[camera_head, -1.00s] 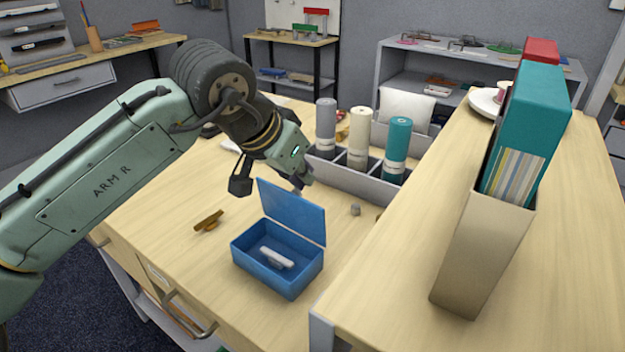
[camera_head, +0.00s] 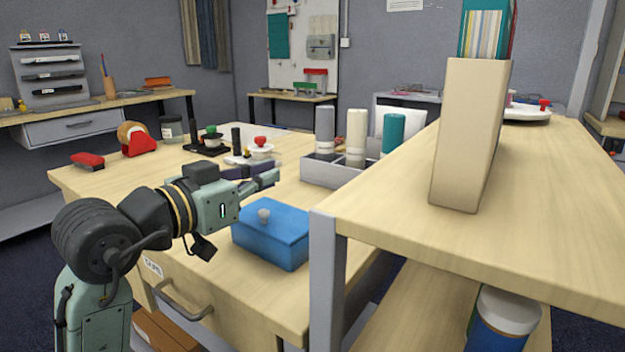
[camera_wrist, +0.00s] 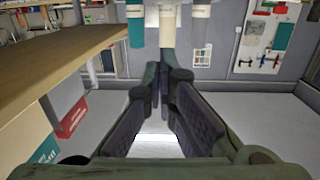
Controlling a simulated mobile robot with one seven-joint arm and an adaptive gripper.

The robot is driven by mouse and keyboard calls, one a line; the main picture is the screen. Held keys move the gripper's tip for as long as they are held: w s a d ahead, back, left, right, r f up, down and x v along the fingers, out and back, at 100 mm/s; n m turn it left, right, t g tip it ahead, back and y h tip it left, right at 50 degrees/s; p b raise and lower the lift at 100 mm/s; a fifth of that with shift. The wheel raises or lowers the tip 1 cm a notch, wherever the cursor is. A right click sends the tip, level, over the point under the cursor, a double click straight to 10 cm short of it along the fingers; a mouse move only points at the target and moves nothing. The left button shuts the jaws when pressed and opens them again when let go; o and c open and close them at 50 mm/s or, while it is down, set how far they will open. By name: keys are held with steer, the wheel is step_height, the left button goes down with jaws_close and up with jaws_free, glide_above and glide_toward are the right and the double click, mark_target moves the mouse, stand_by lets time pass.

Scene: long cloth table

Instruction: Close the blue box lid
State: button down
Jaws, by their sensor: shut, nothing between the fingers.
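The blue box (camera_head: 277,243) stands on the wooden table in the head view, left of the raised shelf. Its lid (camera_head: 285,222) lies flat over the top, and the inside is hidden. A small grey knob-like piece (camera_head: 264,215) shows on the lid. My gripper (camera_head: 276,177) is shut and empty. It is above and behind the box in the picture, apart from the lid. In the wrist view its fingers (camera_wrist: 162,76) point away from the box, which does not show there.
A grey divided holder (camera_head: 335,175) with grey, cream and teal cylinders stands behind the box. The raised wooden shelf (camera_head: 560,210) with a beige file holder (camera_head: 470,140) is close on the right. A red tape dispenser (camera_head: 138,140) sits at the back left.

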mark_target(259, 228)
steer(key=f+t+h+b, duration=0.1)
steer(key=s+a+f+t+h+b, duration=0.1)
steer(key=b, duration=0.1)
steer(key=shift+s+f, duration=0.2)
steer(key=shift+f, duration=0.15)
steer(key=shift+s+a+f+b, duration=0.45)
steer(key=shift+s+f+b, duration=0.3)
steer(key=shift+b, duration=0.55)
steer(key=shift+w+f, duration=0.1)
steer(key=shift+f, duration=0.1)
